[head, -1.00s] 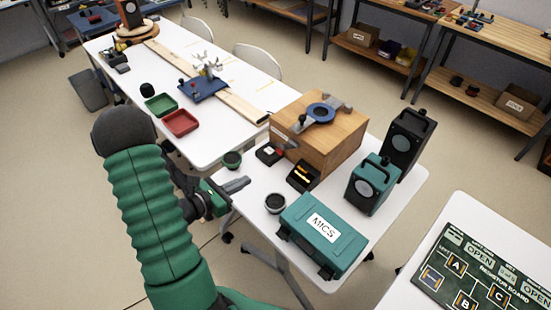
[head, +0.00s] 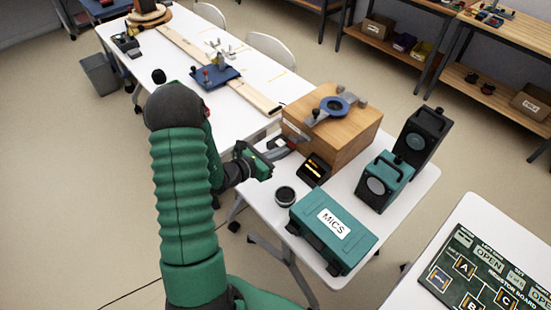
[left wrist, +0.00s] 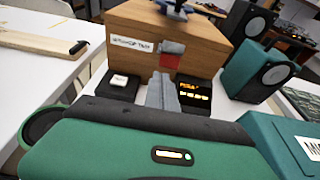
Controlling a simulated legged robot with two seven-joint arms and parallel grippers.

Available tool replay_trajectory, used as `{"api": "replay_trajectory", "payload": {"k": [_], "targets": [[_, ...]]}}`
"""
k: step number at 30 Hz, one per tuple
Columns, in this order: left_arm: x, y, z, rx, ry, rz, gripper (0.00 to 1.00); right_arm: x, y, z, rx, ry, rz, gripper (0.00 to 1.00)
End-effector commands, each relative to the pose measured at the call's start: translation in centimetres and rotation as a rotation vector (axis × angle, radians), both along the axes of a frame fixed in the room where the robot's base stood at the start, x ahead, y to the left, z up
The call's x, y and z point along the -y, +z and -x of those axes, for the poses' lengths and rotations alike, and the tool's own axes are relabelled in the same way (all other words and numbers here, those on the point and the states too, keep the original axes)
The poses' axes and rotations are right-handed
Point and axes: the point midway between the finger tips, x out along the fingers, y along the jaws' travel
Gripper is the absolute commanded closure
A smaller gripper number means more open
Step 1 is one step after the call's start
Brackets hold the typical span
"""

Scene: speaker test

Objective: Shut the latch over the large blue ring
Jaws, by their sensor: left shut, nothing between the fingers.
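The large blue ring (head: 334,105) lies flat on top of the wooden box (head: 345,138). Grey latch parts flank it: a piece with a black knob (head: 316,114) at its front left and a grey block (head: 361,99) at its right. I cannot tell how the latch sits over the ring. My left gripper (head: 294,144) is shut and empty, low in front of the box's left side, below the ring. In the left wrist view its grey fingers (left wrist: 162,92) point at the box front, which has a white label and a red patch; the ring's edge (left wrist: 176,9) is cut off at the top.
A small black device with an orange display (head: 314,167), a dark round cup (head: 285,195) and a teal MICS case (head: 333,228) stand before the box. A teal speaker (head: 382,181) and a black speaker (head: 420,135) stand right. Space above the box is free.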

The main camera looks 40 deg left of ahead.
Motion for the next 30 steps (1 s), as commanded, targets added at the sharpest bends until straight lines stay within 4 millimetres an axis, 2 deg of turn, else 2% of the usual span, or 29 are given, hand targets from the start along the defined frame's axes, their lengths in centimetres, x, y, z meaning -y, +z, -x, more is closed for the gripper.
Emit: {"api": "replay_trajectory", "payload": {"k": [11, 30], "targets": [[0.0, 0.1, -0.1, -0.003, -0.001, 0.001, 1.0, 0.0, 0.1, 0.0, 0.0, 0.0, 0.0, 1.0], [0.1, 1.6, -0.2, -0.109, -0.002, -0.009, 1.0, 0.0, 3.1, 0.0, 0.0, 0.0, 0.0, 1.0]]}}
